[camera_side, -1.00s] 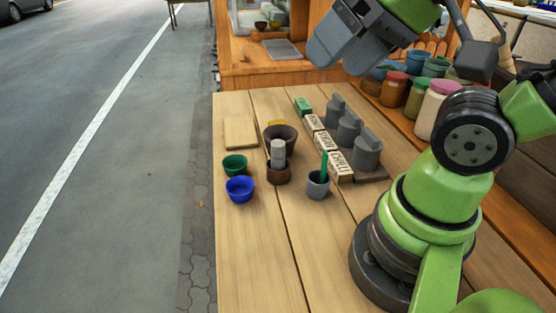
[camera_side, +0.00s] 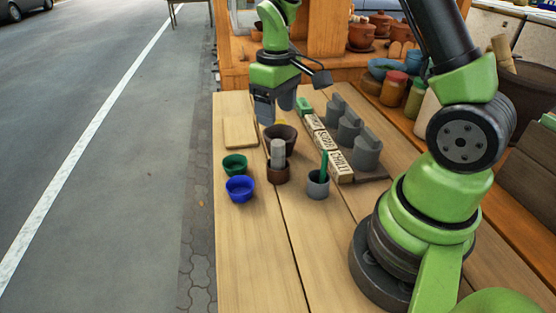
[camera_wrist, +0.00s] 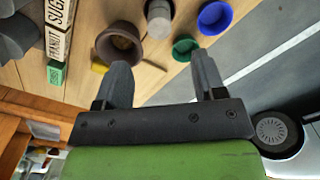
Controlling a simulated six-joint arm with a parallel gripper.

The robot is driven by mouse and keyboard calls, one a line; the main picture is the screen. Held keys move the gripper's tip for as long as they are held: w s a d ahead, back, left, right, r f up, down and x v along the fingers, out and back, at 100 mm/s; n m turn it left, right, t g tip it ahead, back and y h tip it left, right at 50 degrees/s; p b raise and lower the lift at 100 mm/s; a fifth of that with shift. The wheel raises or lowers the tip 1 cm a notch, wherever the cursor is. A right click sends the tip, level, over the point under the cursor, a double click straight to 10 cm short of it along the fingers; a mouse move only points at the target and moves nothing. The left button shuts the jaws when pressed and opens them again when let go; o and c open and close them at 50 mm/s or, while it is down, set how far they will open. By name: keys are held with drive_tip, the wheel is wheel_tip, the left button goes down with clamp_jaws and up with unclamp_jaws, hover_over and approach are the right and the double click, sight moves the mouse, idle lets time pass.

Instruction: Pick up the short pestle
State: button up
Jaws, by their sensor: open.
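A short, thick grey pestle (camera_side: 278,152) stands upright in a small brown cup (camera_side: 278,175), in front of the brown mortar bowl (camera_side: 284,133). In the wrist view, the pestle (camera_wrist: 158,12) shows at the top edge, partly cut off, beyond my fingertips. My gripper (camera_side: 275,120) points down above the table, just behind the mortar bowl. Its fingers are spread and empty, with a clear gap between them in the wrist view (camera_wrist: 162,80). The mortar bowl (camera_wrist: 120,42) lies ahead of the left finger there.
A green bowl (camera_side: 235,164) and a blue bowl (camera_side: 240,189) stand left of the pestle. A grey cup (camera_side: 318,187) with a green stick stands right. Labelled blocks (camera_side: 326,142) and grey lidded jars (camera_side: 367,152) line the right. The front table is clear.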

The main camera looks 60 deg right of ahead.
sight(278, 142)
wheel_tip(278, 142, down, 10)
drive_tip(key=shift+s+r, duration=0.15)
drive_tip(key=shift+r, duration=0.1)
drive_tip(key=shift+c, duration=0.5)
drive_tip(key=c, duration=0.9)
